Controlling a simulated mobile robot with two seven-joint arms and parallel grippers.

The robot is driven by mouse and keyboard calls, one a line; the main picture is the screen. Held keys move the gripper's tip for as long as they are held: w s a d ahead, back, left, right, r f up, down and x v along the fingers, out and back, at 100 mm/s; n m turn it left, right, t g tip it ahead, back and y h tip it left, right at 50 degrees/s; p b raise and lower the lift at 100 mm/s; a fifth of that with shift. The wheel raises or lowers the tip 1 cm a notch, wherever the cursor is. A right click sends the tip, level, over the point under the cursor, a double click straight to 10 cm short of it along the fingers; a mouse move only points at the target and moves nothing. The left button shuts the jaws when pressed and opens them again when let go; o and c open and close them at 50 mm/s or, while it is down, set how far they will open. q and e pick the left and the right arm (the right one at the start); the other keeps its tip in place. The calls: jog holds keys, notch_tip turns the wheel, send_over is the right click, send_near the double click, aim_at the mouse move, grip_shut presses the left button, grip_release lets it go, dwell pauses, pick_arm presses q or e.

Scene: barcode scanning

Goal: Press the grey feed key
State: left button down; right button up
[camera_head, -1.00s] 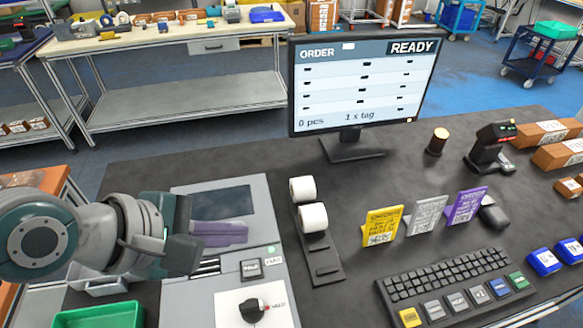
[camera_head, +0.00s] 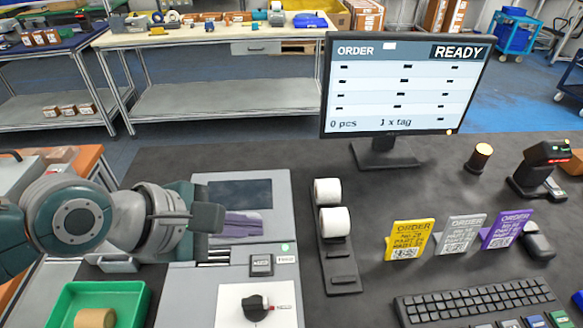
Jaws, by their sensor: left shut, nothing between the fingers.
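The grey feed key (camera_head: 261,264) is a small dark-framed square key on the light grey machine (camera_head: 190,285), beside a small white label. My left gripper (camera_head: 212,218) is shut and empty. It is over the left side of the machine, up and to the left of the key and apart from it. The gripper partly hides the machine's left edge. My right gripper is not in view.
A black knob (camera_head: 255,307) sits on a white plate below the key. A green bin (camera_head: 140,290) holding a brown roll is at the lower left. White rolls (camera_head: 335,222) on a dark holder stand right of the machine. The monitor (camera_head: 405,85) reads READY.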

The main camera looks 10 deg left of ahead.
pick_arm(q)
jog(key=b, duration=0.5)
send_over(254, 266)
notch_tip(254, 266, down, 5)
jog(key=shift+f, duration=0.8)
dwell(1.0)
jog(key=shift+f+b, duration=0.4)
jog(key=shift+f+b, duration=0.3)
jog(key=shift+f, duration=0.15)
dwell(0.5)
jog(key=shift+r, duration=0.1)
jog(key=shift+r+p, duration=0.75)
jog(key=shift+p, duration=0.3)
jog(key=shift+r, duration=0.1)
